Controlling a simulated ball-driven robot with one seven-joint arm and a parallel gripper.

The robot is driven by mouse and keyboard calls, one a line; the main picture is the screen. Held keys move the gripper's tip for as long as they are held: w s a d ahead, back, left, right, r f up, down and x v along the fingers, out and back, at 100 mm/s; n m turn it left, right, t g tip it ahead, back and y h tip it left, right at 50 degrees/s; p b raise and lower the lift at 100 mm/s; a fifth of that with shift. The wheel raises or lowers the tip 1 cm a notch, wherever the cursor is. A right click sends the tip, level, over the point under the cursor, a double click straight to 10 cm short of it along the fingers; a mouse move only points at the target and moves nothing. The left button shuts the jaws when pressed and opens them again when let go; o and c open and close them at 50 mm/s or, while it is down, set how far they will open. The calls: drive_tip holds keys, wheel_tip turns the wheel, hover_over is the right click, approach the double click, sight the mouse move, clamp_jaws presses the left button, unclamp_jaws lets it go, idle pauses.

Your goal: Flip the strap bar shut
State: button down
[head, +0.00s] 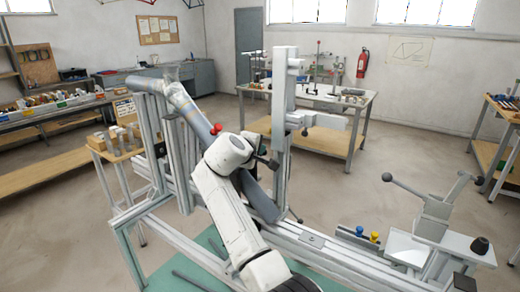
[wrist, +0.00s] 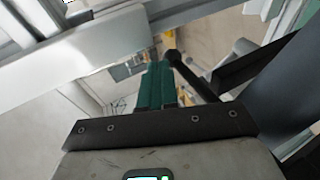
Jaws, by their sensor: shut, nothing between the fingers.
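My gripper (head: 268,161) is beside the tall grey upright of the frame jig (head: 284,95) in the head view, mostly hidden behind my white wrist. In the wrist view its green fingers (wrist: 155,86) are together with nothing between them. A dark bar with a round ball end (wrist: 190,75) lies just right of the fingertips. It looks like the strap bar, but I cannot be sure. I cannot tell whether the fingers touch it. A long grey tube (head: 188,108) lies slanted across the jig, partly behind my arm.
A lever clamp with dark ball handles (head: 434,212) stands at the right, near blue and yellow pegs (head: 375,237). A pale beam (wrist: 70,68) crosses the upper left of the wrist view. Workbenches stand behind.

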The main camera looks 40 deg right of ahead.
drive_tip(key=b+v, duration=0.1)
drive_tip(key=v, duration=0.9)
drive_tip(key=shift+b, duration=0.4)
